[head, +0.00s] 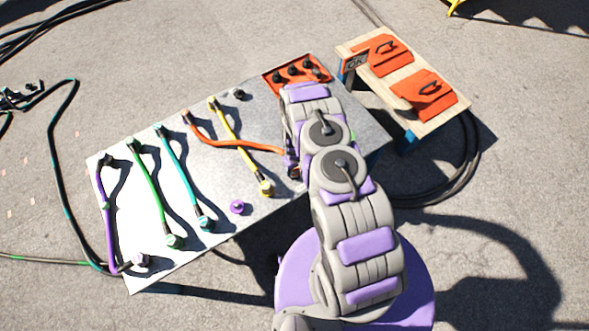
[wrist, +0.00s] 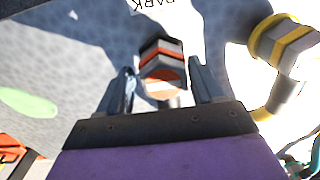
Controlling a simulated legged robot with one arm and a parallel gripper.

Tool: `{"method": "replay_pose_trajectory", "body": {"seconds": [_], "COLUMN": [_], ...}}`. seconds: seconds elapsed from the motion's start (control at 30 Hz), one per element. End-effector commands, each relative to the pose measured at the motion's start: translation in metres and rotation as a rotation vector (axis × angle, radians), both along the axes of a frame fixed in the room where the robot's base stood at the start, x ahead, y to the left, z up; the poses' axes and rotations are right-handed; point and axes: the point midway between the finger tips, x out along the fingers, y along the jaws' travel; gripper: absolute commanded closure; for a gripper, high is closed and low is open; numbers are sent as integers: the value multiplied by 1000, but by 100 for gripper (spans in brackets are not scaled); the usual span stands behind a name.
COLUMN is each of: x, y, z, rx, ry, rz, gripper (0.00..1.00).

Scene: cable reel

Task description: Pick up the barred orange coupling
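The orange coupling (wrist: 162,54) is a dark grey, faceted piece with an orange band and an orange-and-pale end, in the wrist view. My gripper (wrist: 160,72) is open, with one finger on each side of it. Gaps show between the coupling and both fingers, and it looks not gripped. In the head view the orange cable (head: 240,144) runs across the metal panel to my gripper (head: 292,168), where my arm hides the coupling.
The yellow coupling (wrist: 287,45) is close on the right in the wrist view. Purple, green, teal and yellow cables lie on the panel (head: 215,165). An orange socket block (head: 297,73) is at its back edge. A wooden bench (head: 445,118) with orange plates stands right.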

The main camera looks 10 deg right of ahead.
Motion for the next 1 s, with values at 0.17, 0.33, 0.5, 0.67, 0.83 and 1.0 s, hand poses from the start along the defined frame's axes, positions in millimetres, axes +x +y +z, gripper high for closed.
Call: {"method": "replay_pose_trajectory", "body": {"seconds": [0.17,0.33,0.5,0.67,0.83,1.0], "x": [0,0,1,1,1,1], "y": [2,3,3,4,3,3], "z": [0,0,0,0,7,33], "rx": [-4,-5,-4,-4,-4,-3], "ry": [0,-1,-1,-1,-3,-3], "rz": [0,0,2,3,2,0], "gripper": [51,67,83,83,83,83]}}
